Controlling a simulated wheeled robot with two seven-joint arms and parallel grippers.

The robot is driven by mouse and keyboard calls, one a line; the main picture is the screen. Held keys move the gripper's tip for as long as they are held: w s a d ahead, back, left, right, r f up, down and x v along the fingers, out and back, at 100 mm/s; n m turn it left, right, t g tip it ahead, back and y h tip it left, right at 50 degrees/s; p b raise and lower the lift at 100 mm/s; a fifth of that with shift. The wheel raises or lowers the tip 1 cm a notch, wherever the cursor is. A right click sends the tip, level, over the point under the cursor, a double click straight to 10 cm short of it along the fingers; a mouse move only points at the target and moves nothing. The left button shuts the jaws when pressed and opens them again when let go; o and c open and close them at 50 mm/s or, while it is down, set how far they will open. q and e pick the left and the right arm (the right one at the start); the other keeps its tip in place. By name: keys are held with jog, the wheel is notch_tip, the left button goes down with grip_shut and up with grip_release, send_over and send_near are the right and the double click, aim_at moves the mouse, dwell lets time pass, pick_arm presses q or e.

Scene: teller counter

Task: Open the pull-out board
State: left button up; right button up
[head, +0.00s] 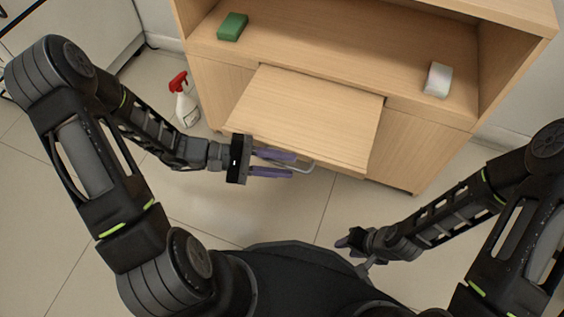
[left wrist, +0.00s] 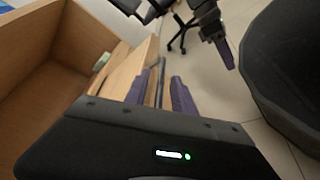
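The pull-out board (head: 312,115) is a light wood panel that sticks out from the front of the wooden counter, well extended towards me. Its grey bar handle (head: 302,167) is at the front edge, partly hidden by my left gripper (head: 282,163). The gripper's purple fingers are apart, one on each side of the bar. In the left wrist view the handle (left wrist: 160,80) runs between the fingers with gaps beside it, so the gripper looks open around it. My right gripper (head: 345,241) is low and away from the board; its finger gap is unclear.
A green block (head: 232,27) and a white rounded item (head: 438,80) lie on the counter (head: 330,45) above the board. A spray bottle with a red head (head: 185,105) stands on the floor left of the counter. Tiled floor in front is clear.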

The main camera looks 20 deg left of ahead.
pick_arm(q)
jog(key=p+v, duration=0.1)
jog(key=v, duration=0.6)
jog(key=shift+a+p, duration=0.4)
jog(key=shift+s, duration=0.1)
